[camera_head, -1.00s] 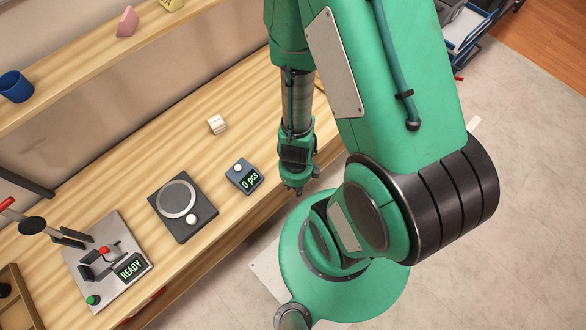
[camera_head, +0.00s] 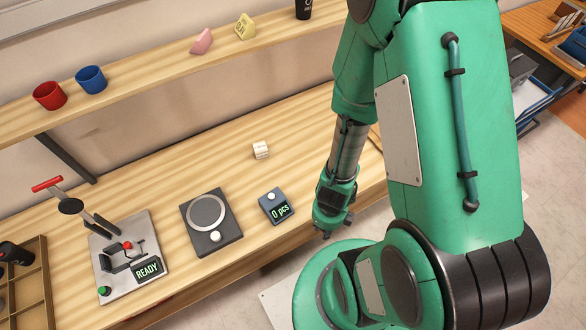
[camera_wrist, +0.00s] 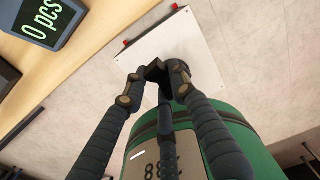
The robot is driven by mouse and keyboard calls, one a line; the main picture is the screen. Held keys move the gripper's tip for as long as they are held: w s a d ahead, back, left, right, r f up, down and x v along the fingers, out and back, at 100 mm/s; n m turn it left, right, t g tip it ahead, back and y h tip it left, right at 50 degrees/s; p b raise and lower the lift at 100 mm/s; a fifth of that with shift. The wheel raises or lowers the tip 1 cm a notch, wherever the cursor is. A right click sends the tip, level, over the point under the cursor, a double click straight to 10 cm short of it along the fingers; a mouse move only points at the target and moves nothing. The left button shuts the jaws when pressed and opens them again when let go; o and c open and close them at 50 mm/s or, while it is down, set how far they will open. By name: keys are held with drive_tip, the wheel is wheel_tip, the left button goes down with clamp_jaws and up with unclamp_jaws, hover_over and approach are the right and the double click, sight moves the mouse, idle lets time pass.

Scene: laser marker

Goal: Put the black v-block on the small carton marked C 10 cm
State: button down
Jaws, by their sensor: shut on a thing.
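In the wrist view, my gripper (camera_wrist: 157,82) is shut on a small black piece (camera_wrist: 155,70), the black v-block as far as I can tell. The fingers cover part of it. In the head view, my gripper (camera_head: 328,226) hangs low, just off the front edge of the wooden bench, right of the small counter; the piece cannot be made out there. I cannot pick out a carton marked C 10 cm for sure.
On the bench (camera_head: 170,190) are the "0 pcs" counter (camera_head: 277,206), a dark scale (camera_head: 211,222) and a toggle-clamp fixture reading READY (camera_head: 128,262). The shelf above holds red (camera_head: 50,96) and blue cups (camera_head: 91,79), and pink (camera_head: 202,41) and yellow pieces (camera_head: 244,27). Bare bench surrounds the pale cube.

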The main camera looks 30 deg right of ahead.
sight(261, 147)
drive_tip(key=shift+w+n, duration=0.7)
drive_tip(key=shift+w, duration=0.3)
drive_tip(key=w+n, duration=0.4)
drive_tip(key=w, duration=0.2)
drive_tip(key=w+n+b, duration=0.1)
drive_tip(key=w+n, duration=0.4)
drive_tip(key=w, duration=0.1)
drive_tip(key=w+f+n+b, duration=0.1)
drive_tip(key=w+n, duration=0.3)
drive_tip(key=w, duration=0.2)
drive_tip(key=shift+a+n, duration=0.25)
drive_tip(key=shift+n, duration=0.15)
drive_tip(key=w+n, duration=0.5)
drive_tip(key=w+r+n+b, duration=0.1)
drive_tip(key=w+n, duration=0.4)
drive_tip(key=w, duration=0.1)
drive_tip(key=w+r+n+b, duration=0.1)
drive_tip(key=w+n, duration=0.3)
drive_tip(key=w, duration=0.1)
drive_tip(key=shift+w+n, duration=0.15)
drive_tip(key=shift+n, duration=0.25)
drive_tip(key=s+a+r+m+p, duration=0.1)
drive_tip(key=s+r+m+p, duration=0.1)
drive_tip(key=s+m, duration=0.2)
drive_tip(key=s+a+r+m+p, duration=0.2)
drive_tip(key=s+m, duration=0.3)
drive_tip(key=m, duration=0.4)
drive_tip(key=shift+s+a+r+m, duration=0.15)
drive_tip(key=shift+s+a+m, duration=0.1)
drive_tip(key=shift+m, duration=0.15)
